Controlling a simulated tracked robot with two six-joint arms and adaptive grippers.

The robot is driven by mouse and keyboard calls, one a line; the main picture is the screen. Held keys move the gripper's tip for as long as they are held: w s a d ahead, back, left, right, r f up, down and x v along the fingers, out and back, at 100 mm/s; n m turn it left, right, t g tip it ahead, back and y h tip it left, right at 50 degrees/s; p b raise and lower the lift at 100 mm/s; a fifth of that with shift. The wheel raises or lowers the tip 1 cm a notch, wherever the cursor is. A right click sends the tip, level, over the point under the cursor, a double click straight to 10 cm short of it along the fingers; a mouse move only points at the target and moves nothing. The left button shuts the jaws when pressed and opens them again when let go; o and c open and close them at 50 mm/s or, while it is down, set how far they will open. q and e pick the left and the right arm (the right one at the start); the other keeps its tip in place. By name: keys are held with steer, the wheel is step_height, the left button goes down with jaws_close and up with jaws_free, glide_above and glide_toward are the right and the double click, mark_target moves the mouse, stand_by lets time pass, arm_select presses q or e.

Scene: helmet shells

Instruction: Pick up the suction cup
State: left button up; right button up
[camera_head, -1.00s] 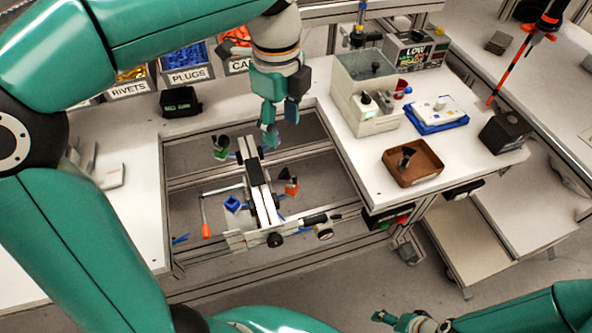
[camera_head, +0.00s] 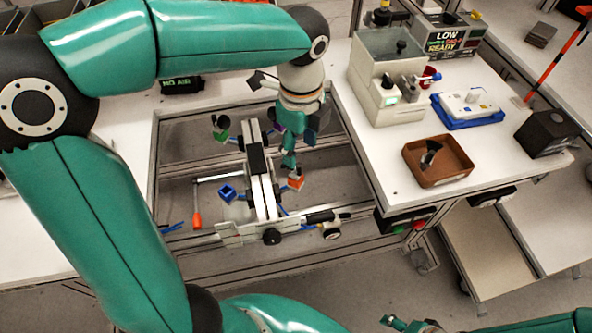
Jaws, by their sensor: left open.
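A black, cup-shaped piece that looks like the suction cup (camera_head: 431,152) leans inside the brown tray (camera_head: 461,177) on the right bench. My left gripper (camera_head: 289,160) is open and points down over the clamp fixture, well left of the tray. It is close to the fixture's orange block (camera_head: 296,184), and I cannot tell whether they touch. My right gripper (camera_head: 400,325) shows only in part at the bottom edge, far from the tray, and its jaws are unclear.
The clamp fixture (camera_head: 262,190) spans an open gap between the benches. A grey machine (camera_head: 375,65), a blue tray with a white device (camera_head: 470,105) and a black box (camera_head: 547,132) stand around the brown tray. Bare bench lies left of it.

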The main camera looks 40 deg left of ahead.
mark_target(299, 165)
arm_select(q)
steer(key=shift+s+f, duration=0.2)
steer(key=shift+f, duration=3.65)
jaws_close()
